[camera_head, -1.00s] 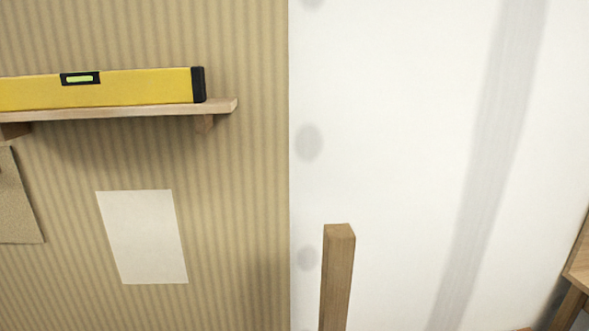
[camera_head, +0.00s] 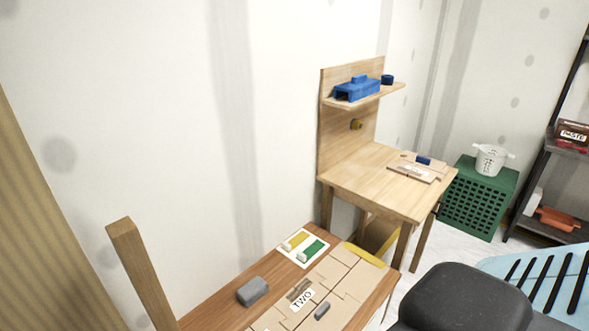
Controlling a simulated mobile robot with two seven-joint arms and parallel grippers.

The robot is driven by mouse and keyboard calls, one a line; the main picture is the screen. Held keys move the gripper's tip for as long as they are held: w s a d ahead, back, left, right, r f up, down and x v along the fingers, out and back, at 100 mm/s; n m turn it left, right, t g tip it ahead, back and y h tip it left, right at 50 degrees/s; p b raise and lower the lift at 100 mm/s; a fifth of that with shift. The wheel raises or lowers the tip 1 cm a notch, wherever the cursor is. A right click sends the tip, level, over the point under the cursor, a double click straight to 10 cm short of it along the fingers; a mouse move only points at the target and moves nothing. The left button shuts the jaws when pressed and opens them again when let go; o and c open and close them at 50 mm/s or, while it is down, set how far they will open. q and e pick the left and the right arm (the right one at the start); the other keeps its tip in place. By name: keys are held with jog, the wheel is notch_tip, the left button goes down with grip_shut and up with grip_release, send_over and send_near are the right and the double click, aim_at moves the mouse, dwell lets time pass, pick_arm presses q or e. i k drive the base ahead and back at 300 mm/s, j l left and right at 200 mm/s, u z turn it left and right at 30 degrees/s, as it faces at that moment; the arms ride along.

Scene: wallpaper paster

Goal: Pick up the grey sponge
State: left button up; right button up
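A grey rounded block (camera_head: 253,292), which looks like the grey sponge, lies on the brown wooden table (camera_head: 208,310) at the bottom of the view. It rests near the table's wall side, left of the tan boards. A smaller, darker grey piece (camera_head: 322,310) lies on the tan boards, right of a label reading "TWO" (camera_head: 302,299). Neither of my grippers can be made out in the view.
A wooden post (camera_head: 140,270) rises at the table's left. A card with yellow and green patches (camera_head: 303,248) lies behind the boards. Farther back stand a second wooden table (camera_head: 385,185) with a shelf of blue items, a green crate (camera_head: 478,200) and a dark rack (camera_head: 550,130).

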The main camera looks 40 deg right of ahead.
aim_at(252, 292)
jog(key=z, duration=0.95)
